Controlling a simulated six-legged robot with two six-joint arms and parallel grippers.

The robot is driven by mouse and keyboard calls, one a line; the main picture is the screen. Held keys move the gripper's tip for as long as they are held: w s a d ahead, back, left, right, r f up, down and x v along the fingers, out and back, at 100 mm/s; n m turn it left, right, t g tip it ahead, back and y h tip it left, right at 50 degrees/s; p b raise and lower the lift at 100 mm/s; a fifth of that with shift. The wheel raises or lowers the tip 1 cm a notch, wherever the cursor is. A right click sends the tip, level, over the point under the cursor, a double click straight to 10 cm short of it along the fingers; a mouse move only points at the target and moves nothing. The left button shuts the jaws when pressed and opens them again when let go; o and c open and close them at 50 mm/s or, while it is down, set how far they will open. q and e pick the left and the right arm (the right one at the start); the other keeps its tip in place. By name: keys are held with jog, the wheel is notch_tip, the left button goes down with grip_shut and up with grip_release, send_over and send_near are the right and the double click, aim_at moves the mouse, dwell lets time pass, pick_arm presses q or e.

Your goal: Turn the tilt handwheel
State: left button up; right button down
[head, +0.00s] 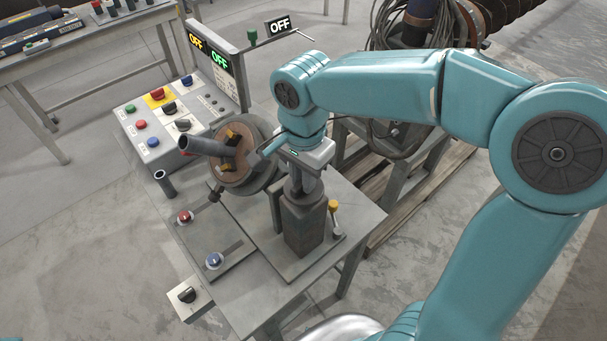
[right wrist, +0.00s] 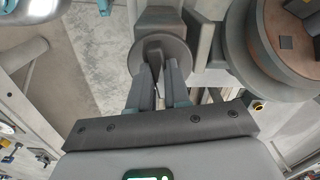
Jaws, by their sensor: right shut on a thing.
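A round grey disc with a dark raised bar across it, which looks like the tilt handwheel (right wrist: 180,52), is in the right wrist view at the fingertips of my right gripper (right wrist: 154,68). The two fingers are close together, shut on the handwheel's middle part. In the head view my right gripper (head: 299,182) points down over a dark upright block (head: 304,228) on the bench. The positioner's round brown faceplate (head: 237,172) is just left of the gripper. My left gripper is not in view.
A control box (head: 152,148) with several buttons stands at the left of the bench. Behind it a display panel (head: 214,66) reads OFF. A yellow-topped lever (head: 334,212) is close right of the block. The front of the bench (head: 238,297) is mostly clear.

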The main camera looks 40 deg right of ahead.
jog(key=n, duration=0.4)
jog(key=shift+n, duration=0.3)
jog(key=n, duration=0.3)
jog(key=shift+n, duration=0.4)
jog(key=n, duration=1.3)
jog(key=shift+n+p, duration=0.3)
jog(key=shift+p, duration=0.05)
jog(key=n, duration=0.3)
jog(key=shift+n, duration=0.3)
jog(key=n+p, duration=0.1)
jog(key=n, duration=0.3)
jog(key=shift+n+p, duration=0.3)
jog(key=shift+n, duration=1.8)
